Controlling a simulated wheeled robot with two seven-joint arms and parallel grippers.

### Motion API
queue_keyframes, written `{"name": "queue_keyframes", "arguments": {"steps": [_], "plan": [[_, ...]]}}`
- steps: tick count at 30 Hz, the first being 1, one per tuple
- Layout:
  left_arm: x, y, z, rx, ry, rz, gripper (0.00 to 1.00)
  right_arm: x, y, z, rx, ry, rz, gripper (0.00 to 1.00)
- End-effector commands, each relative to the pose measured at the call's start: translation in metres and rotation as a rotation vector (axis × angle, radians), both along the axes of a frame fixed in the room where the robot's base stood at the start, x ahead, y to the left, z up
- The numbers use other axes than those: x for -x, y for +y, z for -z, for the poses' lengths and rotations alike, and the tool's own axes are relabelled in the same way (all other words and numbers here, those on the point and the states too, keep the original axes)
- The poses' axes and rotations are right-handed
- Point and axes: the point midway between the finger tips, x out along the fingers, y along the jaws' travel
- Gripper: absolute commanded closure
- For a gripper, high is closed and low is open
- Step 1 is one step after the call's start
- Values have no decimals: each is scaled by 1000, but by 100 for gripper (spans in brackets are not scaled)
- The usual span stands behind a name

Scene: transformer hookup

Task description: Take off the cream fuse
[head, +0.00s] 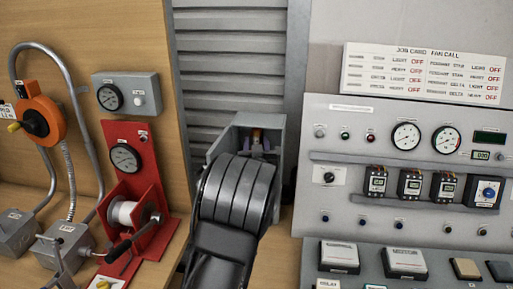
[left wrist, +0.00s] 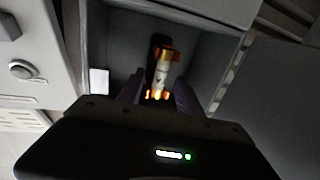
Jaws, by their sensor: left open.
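The cream fuse (left wrist: 162,72) stands upright inside an open grey box in the left wrist view, with brass-coloured caps at its ends and a warm glow at its near end. In the head view only a small brownish part of it (head: 257,135) shows in the box (head: 223,139). My left gripper (left wrist: 158,90) reaches into the box, its two fingers open, one on each side of the fuse. I cannot tell whether either finger touches it. In the head view my left arm hides most of the box's inside. My right gripper is in neither view.
A grey control panel (head: 330,228) with gauges and switches stands to the right. A red stand (head: 142,165) with a white spool and an orange reel (head: 40,121) are on the left. Grey shutter slats (head: 230,60) rise behind the box. The box walls stand close around the gripper.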

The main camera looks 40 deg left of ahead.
Motion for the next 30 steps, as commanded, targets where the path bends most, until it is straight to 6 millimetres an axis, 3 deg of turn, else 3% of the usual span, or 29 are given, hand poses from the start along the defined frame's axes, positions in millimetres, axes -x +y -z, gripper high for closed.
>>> {"name": "queue_keyframes", "arguments": {"steps": [8,23,30], "plan": [[-1,1,1,1,1,0,58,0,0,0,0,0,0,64],[-1,1,0,1,1,0,99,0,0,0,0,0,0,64],[-1,1,0,1,1,0,100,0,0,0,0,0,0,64]]}}
